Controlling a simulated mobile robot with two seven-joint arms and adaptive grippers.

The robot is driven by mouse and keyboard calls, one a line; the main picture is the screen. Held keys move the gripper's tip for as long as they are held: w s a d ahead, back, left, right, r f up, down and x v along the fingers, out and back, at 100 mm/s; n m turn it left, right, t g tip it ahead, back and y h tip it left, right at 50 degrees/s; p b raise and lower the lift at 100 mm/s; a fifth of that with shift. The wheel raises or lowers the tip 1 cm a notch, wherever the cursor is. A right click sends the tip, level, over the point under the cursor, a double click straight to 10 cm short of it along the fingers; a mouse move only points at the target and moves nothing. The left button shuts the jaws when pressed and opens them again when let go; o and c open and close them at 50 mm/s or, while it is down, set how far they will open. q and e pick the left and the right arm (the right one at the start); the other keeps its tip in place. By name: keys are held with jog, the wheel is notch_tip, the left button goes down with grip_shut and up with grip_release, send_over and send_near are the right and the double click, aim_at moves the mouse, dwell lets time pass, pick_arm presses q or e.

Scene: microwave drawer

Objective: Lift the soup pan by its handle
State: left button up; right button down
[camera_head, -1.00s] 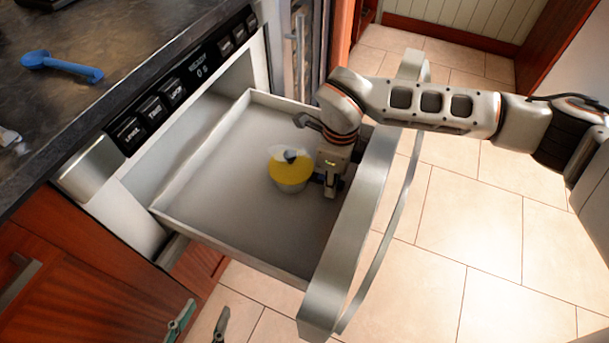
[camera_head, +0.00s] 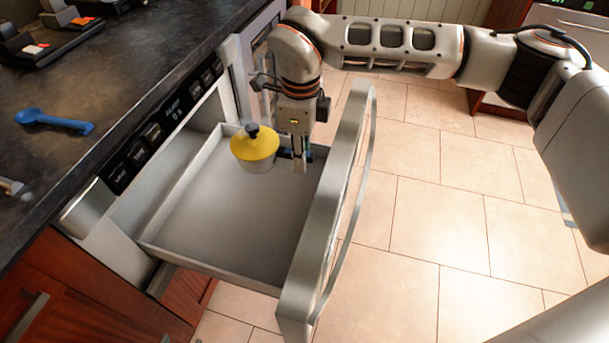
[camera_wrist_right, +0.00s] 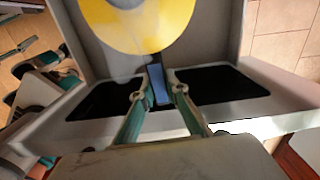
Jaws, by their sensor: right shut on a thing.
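The soup pan (camera_head: 257,164) has a pale body, a yellow lid (camera_head: 252,146) and a dark knob. It is upright and appears raised above the drawer floor, near the far wall. My right gripper (camera_head: 300,165) is beside it, shut on its handle. In the right wrist view the blue and dark handle (camera_wrist_right: 159,86) lies between the two green fingers, with the yellow lid above. My left gripper (camera_wrist_right: 14,75) shows at the left edge of that view, fingers apart and empty.
The microwave drawer (camera_head: 220,215) is pulled out, its tall metal front (camera_head: 325,215) to the right of the pan. A dark counter (camera_head: 110,75) with a blue spoon (camera_head: 55,121) is at left. Tiled floor (camera_head: 430,210) lies open at right.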

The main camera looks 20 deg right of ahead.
jog(key=shift+r, duration=1.3)
jog(key=shift+r+p, duration=1.6)
jog(key=shift+r, duration=1.15)
pick_arm(q)
notch_tip(320, 180, up, 5)
jog(key=w+t, duration=0.1)
jog(key=w, duration=0.1)
jog(key=shift+w+r, duration=0.2)
jog(key=shift+w, duration=0.15)
jog(key=shift+d, duration=0.1)
pick_arm(e)
jog(key=shift+f, duration=0.1)
